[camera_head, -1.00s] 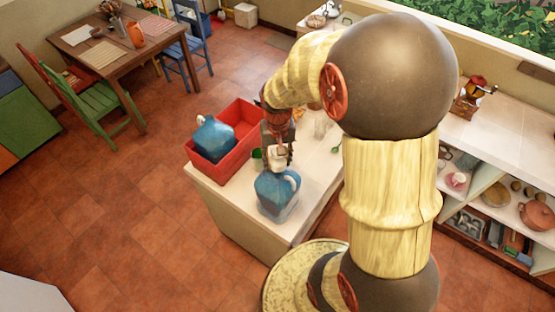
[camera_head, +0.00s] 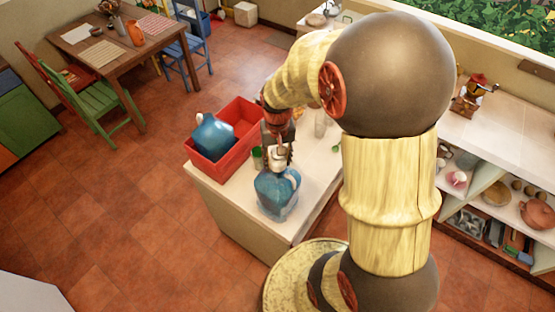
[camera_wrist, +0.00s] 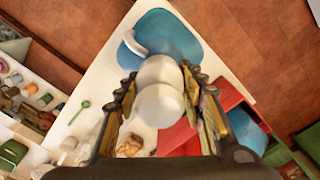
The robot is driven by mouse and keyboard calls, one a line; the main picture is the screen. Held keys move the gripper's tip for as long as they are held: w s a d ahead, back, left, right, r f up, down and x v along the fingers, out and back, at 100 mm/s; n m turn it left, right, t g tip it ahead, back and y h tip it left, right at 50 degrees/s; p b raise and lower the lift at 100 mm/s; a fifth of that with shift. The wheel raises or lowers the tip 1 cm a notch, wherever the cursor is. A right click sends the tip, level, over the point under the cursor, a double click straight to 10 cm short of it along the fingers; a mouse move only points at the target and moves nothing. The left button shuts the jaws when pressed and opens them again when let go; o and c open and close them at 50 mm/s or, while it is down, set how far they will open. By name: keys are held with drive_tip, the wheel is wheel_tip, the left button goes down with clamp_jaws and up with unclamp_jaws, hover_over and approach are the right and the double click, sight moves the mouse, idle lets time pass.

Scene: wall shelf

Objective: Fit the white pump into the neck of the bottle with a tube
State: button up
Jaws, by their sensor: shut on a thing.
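The white pump (camera_head: 277,156) is between the fingers of my gripper (camera_head: 278,150), which is shut on it. In the wrist view the pump (camera_wrist: 160,90) shows as two round white shapes between the fingertips (camera_wrist: 162,92). The blue bottle (camera_head: 277,193) stands upright near the counter's front corner, straight below the pump. The bottle also shows in the wrist view (camera_wrist: 178,38), with its pale handle at the left. The pump hides the bottle's neck, so I cannot tell whether its tube is inside.
A red crate (camera_head: 237,166) stands left of the bottle with another blue bottle (camera_head: 212,136) in it. The white counter (camera_head: 236,206) has bare room around the bottle's front.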

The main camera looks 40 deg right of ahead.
drive_tip(key=shift+f, duration=0.2)
drive_tip(key=o, duration=1.3)
wheel_tip(320, 180, up, 12)
drive_tip(key=shift+r, duration=0.1)
